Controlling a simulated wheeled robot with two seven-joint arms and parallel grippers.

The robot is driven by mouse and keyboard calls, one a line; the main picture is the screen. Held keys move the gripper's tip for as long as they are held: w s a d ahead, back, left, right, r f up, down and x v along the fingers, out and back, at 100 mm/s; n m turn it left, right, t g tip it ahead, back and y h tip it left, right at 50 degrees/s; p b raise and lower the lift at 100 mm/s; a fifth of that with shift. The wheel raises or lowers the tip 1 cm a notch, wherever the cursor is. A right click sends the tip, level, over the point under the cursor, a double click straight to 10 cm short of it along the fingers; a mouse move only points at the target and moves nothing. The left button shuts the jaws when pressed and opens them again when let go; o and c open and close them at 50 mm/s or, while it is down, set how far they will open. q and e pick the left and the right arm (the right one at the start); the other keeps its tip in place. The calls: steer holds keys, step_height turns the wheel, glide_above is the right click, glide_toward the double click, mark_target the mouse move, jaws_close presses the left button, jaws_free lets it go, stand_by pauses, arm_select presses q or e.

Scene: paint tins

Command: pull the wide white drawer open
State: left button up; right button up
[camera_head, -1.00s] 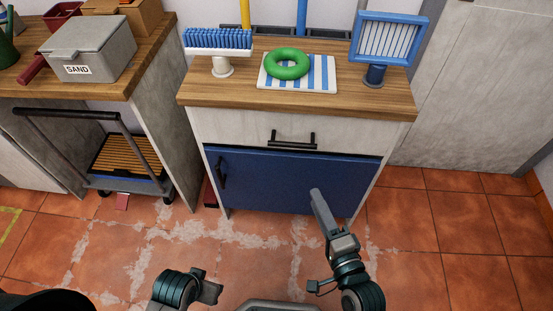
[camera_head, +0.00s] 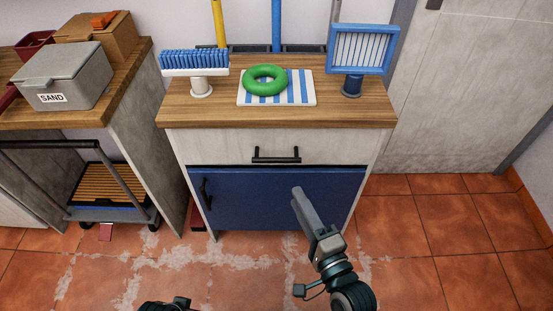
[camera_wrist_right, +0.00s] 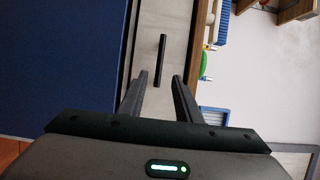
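The wide white drawer (camera_head: 220,146) is the top front of the cabinet, shut, with a black bar handle (camera_head: 276,155) at its middle. My right gripper (camera_head: 298,192) is in front of the blue door, below and a little right of the handle, apart from it. In the right wrist view the handle (camera_wrist_right: 160,60) stands ahead, between the lines of the two spread fingers (camera_wrist_right: 158,82), with nothing held. The drawer front (camera_wrist_right: 150,100) shows behind it. Of my left gripper only a dark part (camera_head: 165,305) shows at the bottom edge; its fingers are out of view.
A blue door (camera_head: 260,200) with a black handle sits under the drawer. On the wooden top (camera_head: 220,113) are a brush (camera_head: 195,62), a green ring (camera_head: 265,78) on a striped mat and a blue-framed filter (camera_head: 362,48). A trolley (camera_head: 110,185) stands left; floor right is clear.

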mark_target(277, 160)
steer(key=x, duration=1.4)
steer(key=shift+w, duration=0.25)
jaws_close()
